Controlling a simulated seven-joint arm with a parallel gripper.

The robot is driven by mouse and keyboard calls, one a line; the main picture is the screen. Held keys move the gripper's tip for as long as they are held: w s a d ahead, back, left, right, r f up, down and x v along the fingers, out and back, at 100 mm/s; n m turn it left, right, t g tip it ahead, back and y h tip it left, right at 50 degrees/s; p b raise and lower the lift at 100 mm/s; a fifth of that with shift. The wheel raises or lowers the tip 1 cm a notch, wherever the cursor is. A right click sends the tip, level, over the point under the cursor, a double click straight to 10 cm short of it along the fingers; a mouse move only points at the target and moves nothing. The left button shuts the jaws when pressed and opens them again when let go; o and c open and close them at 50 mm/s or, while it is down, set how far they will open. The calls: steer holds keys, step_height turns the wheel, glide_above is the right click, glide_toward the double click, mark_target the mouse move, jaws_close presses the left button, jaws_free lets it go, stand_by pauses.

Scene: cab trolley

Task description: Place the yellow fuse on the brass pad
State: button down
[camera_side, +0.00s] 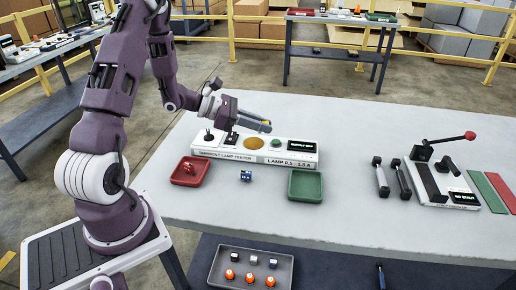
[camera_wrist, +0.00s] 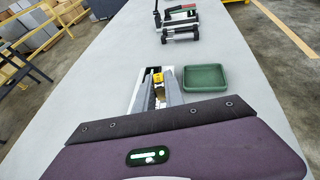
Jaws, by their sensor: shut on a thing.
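My gripper (camera_side: 266,125) points right, held above the white lamp tester (camera_side: 212,151). It is shut on the yellow fuse (camera_wrist: 158,78), which shows between the fingertips in the wrist view; only a small yellow bit (camera_side: 267,122) shows at the fingertips in the side view. The round brass pad (camera_side: 254,144) lies on top of the tester, just below and left of the fingertips in the side view, and looks bare. A gap shows between the fingers and the pad. In the wrist view the fingers hide much of the tester.
A red tray (camera_side: 178,180) holding a red item and a green tray (camera_side: 306,197) stand in front of the tester. A blue cube (camera_side: 246,175) lies between them. A lever device (camera_side: 445,190) and two dark-and-silver bars (camera_side: 381,178) stand at right. The table's back is clear.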

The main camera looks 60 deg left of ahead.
steer(key=r+n+t+y, duration=0.1)
steer(key=n+y, duration=0.1)
glide_above(252, 143)
step_height(252, 143, down, 9)
steer(key=shift+r, duration=0.1)
steer(key=shift+f, duration=0.2)
steer(key=c, duration=1.4)
jaws_free()
steer(key=shift+c, duration=0.2)
steer(key=shift+r, duration=0.1)
